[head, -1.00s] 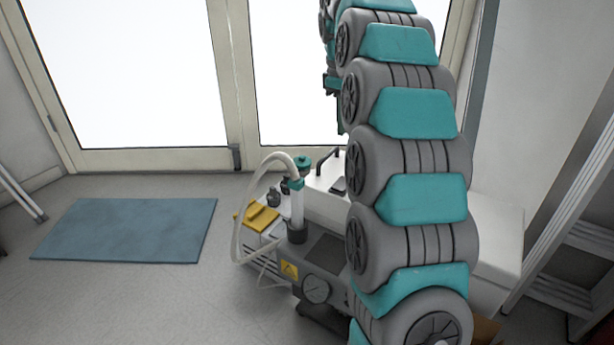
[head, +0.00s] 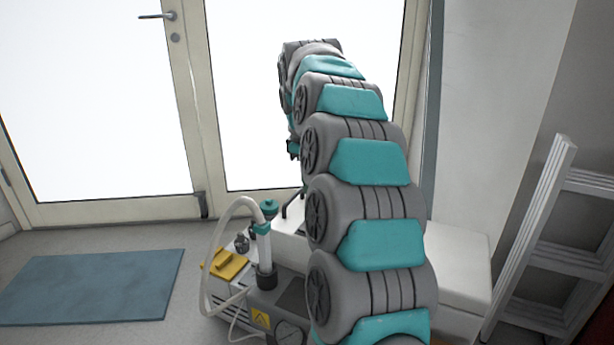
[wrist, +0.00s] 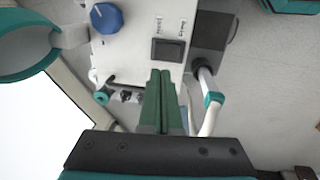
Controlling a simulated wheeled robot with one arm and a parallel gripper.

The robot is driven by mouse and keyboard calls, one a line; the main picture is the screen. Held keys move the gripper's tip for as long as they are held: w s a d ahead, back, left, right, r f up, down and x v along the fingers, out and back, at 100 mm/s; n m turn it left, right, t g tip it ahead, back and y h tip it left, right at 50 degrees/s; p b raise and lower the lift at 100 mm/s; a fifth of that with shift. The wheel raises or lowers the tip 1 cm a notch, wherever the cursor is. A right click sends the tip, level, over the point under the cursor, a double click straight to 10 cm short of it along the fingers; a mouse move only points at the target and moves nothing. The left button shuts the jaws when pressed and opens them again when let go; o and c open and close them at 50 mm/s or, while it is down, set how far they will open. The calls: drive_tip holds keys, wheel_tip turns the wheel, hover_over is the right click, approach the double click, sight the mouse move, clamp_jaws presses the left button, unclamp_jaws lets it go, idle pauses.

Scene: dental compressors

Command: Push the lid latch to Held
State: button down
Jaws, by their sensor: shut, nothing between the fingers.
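In the wrist view a dark square rocker-like piece (wrist: 167,49) sits on a white panel (wrist: 143,60), with two small labels above it that are too blurred to read for sure. It may be the lid latch; I cannot tell its setting. My gripper (wrist: 160,74) is shut and empty, its green fingers together with tips just below the dark piece in the picture. I cannot tell whether they touch the panel. In the head view my arm hides the latch, and most of the white casing (head: 292,216) is behind it.
A blue knob (wrist: 106,18) and a grey-teal ring (wrist: 28,50) are left of the fingers. A pale hose (head: 213,262) loops beside the compressor (head: 268,300). A yellow piece (head: 225,264) lies nearby. A ladder (head: 545,235) stands right; a blue mat (head: 90,288) lies left.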

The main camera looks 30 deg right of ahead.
drive_tip(key=f, duration=0.9)
drive_tip(key=shift+w+d+f, duration=0.15)
drive_tip(key=shift+w+d, duration=0.15)
drive_tip(key=shift+d, duration=0.1)
